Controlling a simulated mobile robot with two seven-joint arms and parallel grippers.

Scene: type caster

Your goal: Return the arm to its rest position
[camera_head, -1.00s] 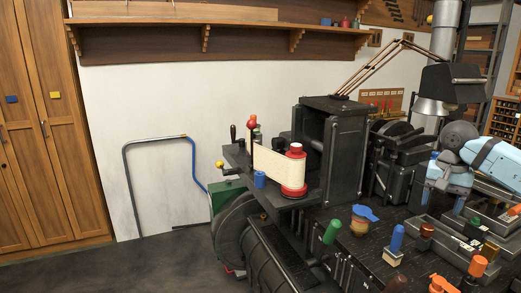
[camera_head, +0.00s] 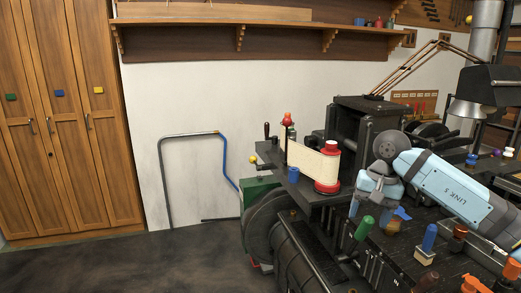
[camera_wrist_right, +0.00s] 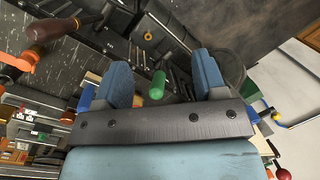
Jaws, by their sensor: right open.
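My right arm, light blue, comes in from the right in the head view. Its gripper (camera_head: 378,209) points down above the dark machine (camera_head: 310,245), close to a green-handled tool (camera_head: 364,228). In the right wrist view the two blue fingers of this gripper (camera_wrist_right: 163,82) stand wide apart with nothing held between them. The green handle (camera_wrist_right: 157,85) shows beyond the gap, apart from the fingers. My left gripper is in neither view.
A red spool (camera_head: 328,168) with a cream paper strip stands left of my arm. A blue-handled tool (camera_head: 428,238) and other coloured knobs crowd the machine's top. A lamp (camera_head: 490,85) overhangs at the right. Open floor (camera_head: 130,260) lies left of the machine.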

